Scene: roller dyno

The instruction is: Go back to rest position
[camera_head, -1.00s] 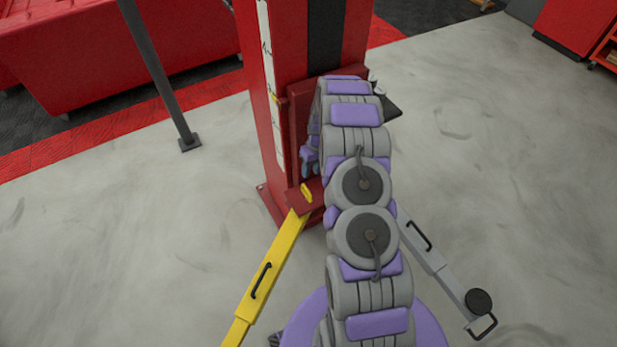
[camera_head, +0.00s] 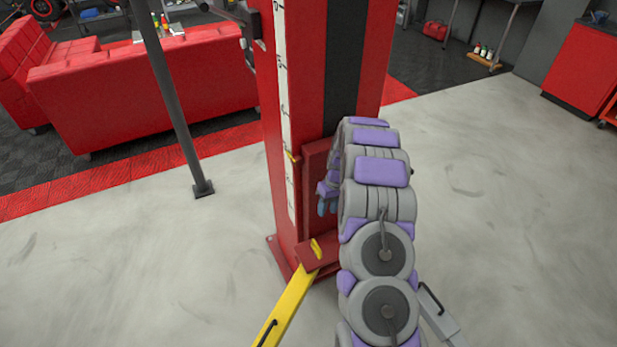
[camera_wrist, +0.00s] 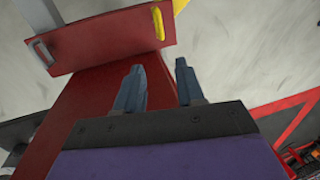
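My gripper (camera_wrist: 160,85) shows in the wrist view with its two blue-grey fingers apart and nothing between them. In the head view my gripper (camera_head: 327,198) is partly hidden behind my grey and purple arm, close to the front of the red lift post (camera_head: 300,215). In the wrist view the fingers point towards a red bracket (camera_wrist: 105,40) with a yellow handle. I cannot tell whether the fingers touch anything. My arm is folded over in front of the post.
A yellow lift arm (camera_head: 290,303) and a grey lift arm (camera_head: 437,318) extend from the post's base. A dark pole (camera_head: 172,100) stands left, before a red sofa (camera_head: 150,95). A red cabinet (camera_head: 585,65) stands far right.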

